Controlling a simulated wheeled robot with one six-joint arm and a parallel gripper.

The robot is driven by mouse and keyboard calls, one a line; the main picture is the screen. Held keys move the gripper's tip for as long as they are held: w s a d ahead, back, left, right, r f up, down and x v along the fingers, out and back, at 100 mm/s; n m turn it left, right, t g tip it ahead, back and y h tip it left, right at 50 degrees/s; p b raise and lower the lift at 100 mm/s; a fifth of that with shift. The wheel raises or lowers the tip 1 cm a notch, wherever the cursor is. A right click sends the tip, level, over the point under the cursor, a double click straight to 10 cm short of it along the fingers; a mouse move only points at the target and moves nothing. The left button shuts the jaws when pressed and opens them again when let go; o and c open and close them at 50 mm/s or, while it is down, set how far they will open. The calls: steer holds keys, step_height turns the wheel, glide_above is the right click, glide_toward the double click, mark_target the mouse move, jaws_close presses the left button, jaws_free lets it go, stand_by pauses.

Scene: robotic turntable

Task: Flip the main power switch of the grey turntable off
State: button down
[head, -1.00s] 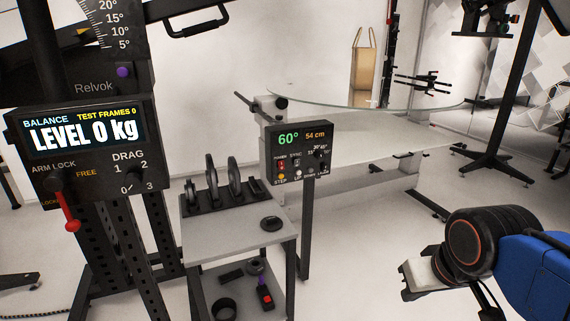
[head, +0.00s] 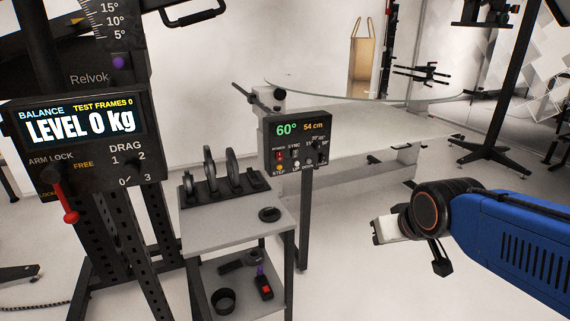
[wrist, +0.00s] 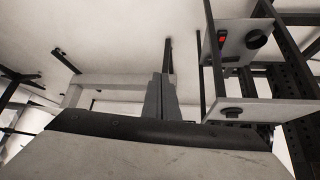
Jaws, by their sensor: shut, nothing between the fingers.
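The turntable (head: 350,88) has a round glass top over a pale grey frame. My gripper (head: 376,230) is to the right of and below the control box, apart from it, pointing left. In the wrist view my gripper (wrist: 160,82) shows shut and empty.
A grey cart (head: 235,215) with upright discs stands left of the box's post. A red-buttoned device (head: 265,287) lies on its lower shelf. A balance display (head: 82,130) with a red lever fills the left. Floor between cart and arm is clear.

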mark_target(280, 156)
steer(key=w+a+r+n+t+y, duration=0.1)
steer(key=w+a+t, duration=0.1)
steer(key=w+a, duration=0.3)
steer(key=w+a+r+n+t+y, duration=0.1)
steer(key=w+a, duration=0.4)
steer(key=w, duration=0.7)
steer(key=w+a+r+n+t+y, duration=0.1)
steer(key=w+a+t, duration=0.3)
steer(key=w, duration=0.5)
steer(key=shift+w+a+t+y, duration=0.3)
steer(key=shift+a+y, duration=0.35)
steer(key=shift+y, duration=0.15)
steer(key=shift+r, duration=0.1)
steer(key=x, duration=1.4)
